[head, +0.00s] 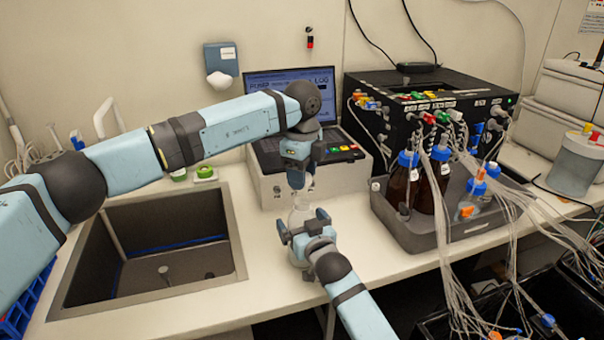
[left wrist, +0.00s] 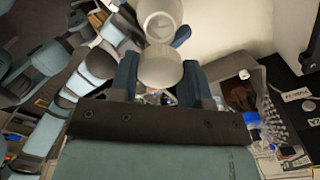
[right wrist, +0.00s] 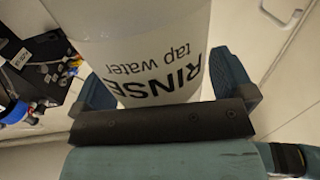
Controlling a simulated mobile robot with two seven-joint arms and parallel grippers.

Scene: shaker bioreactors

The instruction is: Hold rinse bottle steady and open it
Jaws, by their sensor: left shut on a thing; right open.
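The rinse bottle (head: 299,214), pale and translucent, stands upright on the counter right of the sink. In the right wrist view its label (right wrist: 160,70) reads "RINSE tap water". My right gripper (head: 303,224) is open, its fingers on either side of the bottle's body. My left gripper (head: 297,182) points down from above the bottle. It is shut on a whitish cap (left wrist: 160,70), seen in the left wrist view. A pale round part of the bottle (left wrist: 160,20) shows just beyond the cap. I cannot tell whether cap and bottle touch.
A dark sink (head: 160,275) is at the left. A laptop (head: 300,110) on a pale box stands behind the bottle. At the right, a grey tray (head: 385,215) holds blue-capped bottles (head: 433,180), with loose tubes hanging over the counter edge. A black device (head: 430,105) stands behind it.

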